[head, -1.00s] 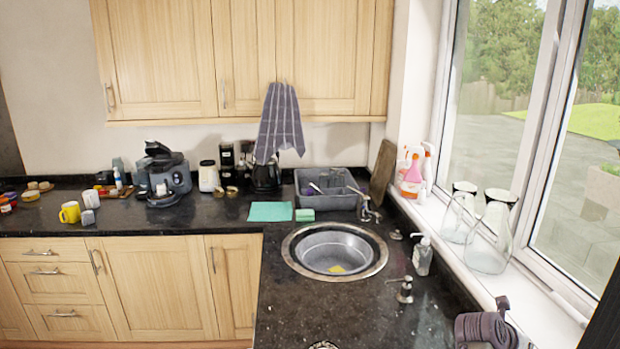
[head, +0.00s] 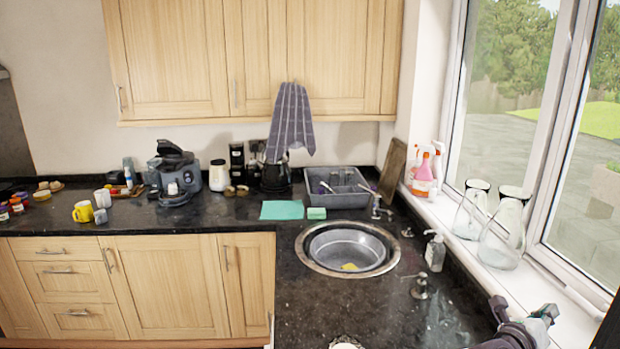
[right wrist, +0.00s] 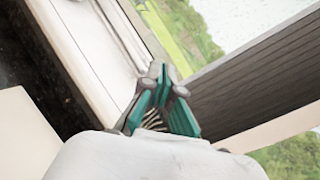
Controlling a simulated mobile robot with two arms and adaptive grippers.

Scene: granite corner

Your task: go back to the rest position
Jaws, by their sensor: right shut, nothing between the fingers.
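My right gripper (head: 545,318) is at the lower right of the head view, beside the window sill. It is shut with nothing in it. In the right wrist view my right gripper (right wrist: 163,72) shows its green fingers brought together in front of the window and sill. My left gripper is not in the head view.
The black granite counter (head: 330,300) has a round sink (head: 318,268) near the middle. A soap bottle (head: 435,252) and a soap pump (head: 421,286) stand right of it. Two glass carafes (head: 505,240) and spray bottles (head: 424,175) stand on the window sill (head: 460,215).

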